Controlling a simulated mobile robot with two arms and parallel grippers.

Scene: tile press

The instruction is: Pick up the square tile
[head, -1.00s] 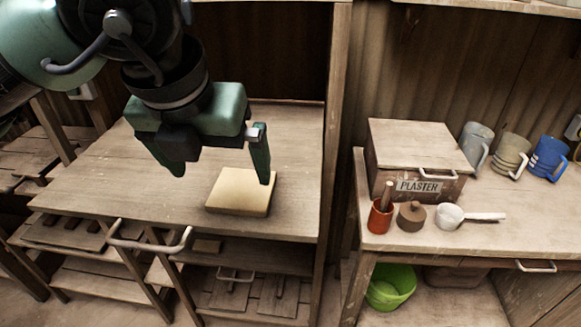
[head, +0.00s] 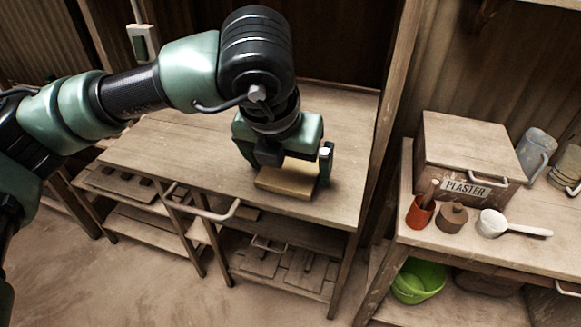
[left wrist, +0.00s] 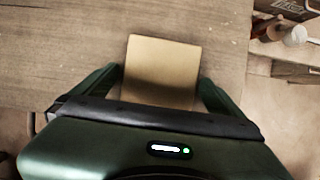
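The square tile (head: 287,183) is a flat tan block lying on the wooden table (head: 150,150) near its front edge. My left gripper (head: 290,180) is pointed down over it, with one finger at each side of the tile. In the left wrist view the tile (left wrist: 161,70) sits between the two open fingers (left wrist: 160,90), with a small gap at each side. The tile's back part is hidden by the gripper in the head view. My right gripper is not in view.
A plaster box (head: 468,150), a red cup (head: 420,213), a brown lidded pot (head: 453,217) and a white ladle (head: 492,223) stand on the right bench. A green bucket (head: 418,282) is below. A wooden post (head: 388,130) rises right of the table.

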